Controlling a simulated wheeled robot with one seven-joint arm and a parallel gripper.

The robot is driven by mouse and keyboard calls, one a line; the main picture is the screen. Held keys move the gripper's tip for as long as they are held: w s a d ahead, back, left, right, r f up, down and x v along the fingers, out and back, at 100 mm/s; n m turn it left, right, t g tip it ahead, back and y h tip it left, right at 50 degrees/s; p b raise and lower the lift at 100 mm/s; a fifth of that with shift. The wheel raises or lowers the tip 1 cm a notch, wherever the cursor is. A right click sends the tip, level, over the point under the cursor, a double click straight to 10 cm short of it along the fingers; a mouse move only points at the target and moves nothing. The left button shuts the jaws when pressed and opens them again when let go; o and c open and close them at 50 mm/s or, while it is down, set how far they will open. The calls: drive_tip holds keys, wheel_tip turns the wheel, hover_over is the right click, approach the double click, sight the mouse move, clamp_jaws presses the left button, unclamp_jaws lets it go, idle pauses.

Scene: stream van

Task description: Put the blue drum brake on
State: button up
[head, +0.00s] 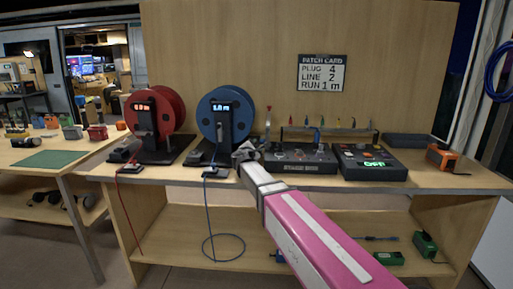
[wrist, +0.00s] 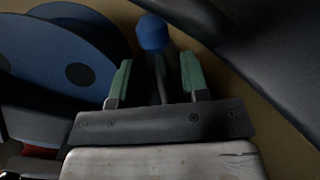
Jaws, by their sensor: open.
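The blue drum (head: 240,103) stands upright on its dark stand on the bench, with a lit display reading about 1.0 m. In the wrist view, part of the blue drum (wrist: 35,65) fills the left side. A lever with a round blue knob (wrist: 151,32), apparently its brake, stands between and just beyond my fingertips. My gripper (wrist: 156,78) is open, with one green finger on each side of the lever's shaft. I cannot tell whether either finger touches it. In the head view my gripper (head: 246,153) is at the drum stand's lower right, and the lever is not clearly visible.
A red drum (head: 168,110) stands to the left. A stage box (head: 298,160) and a black box with a green display (head: 370,162) sit to the right. A blue cable (head: 208,215) hangs over the bench's front edge. A patch card (head: 322,73) is on the back panel.

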drive_tip(key=shift+w+d, duration=0.15)
drive_tip(key=shift+w, duration=0.2)
clamp_jaws()
drive_tip(key=shift+r, duration=0.15)
drive_tip(key=shift+a+r+n+t, duration=0.3)
drive_tip(key=shift+a+n, duration=0.05)
drive_tip(key=shift+n, duration=0.65)
drive_tip(key=n, duration=0.1)
drive_tip(key=a+n, duration=0.1)
drive_tip(key=shift+a+r+n+t, duration=0.1)
drive_tip(key=shift+r+n+t, duration=0.2)
drive_tip(key=shift+r+t, duration=0.1)
drive_tip(key=shift+w+a+r+n+t+y, duration=0.1)
drive_tip(key=shift+a+r+n+t+y, duration=0.3)
drive_tip(key=shift+n, duration=0.65)
drive_tip(key=shift+s+a+f+n+t, duration=0.1)
drive_tip(key=shift+a+n+t, duration=0.1)
drive_tip(key=shift+a+n, duration=0.65)
drive_tip(key=shift+w+a+r+n+t+y, duration=0.1)
drive_tip(key=shift+a+r+n+t+y, duration=0.15)
drive_tip(key=shift+n, duration=1.05)
drive_tip(key=shift+a+f, duration=0.1)
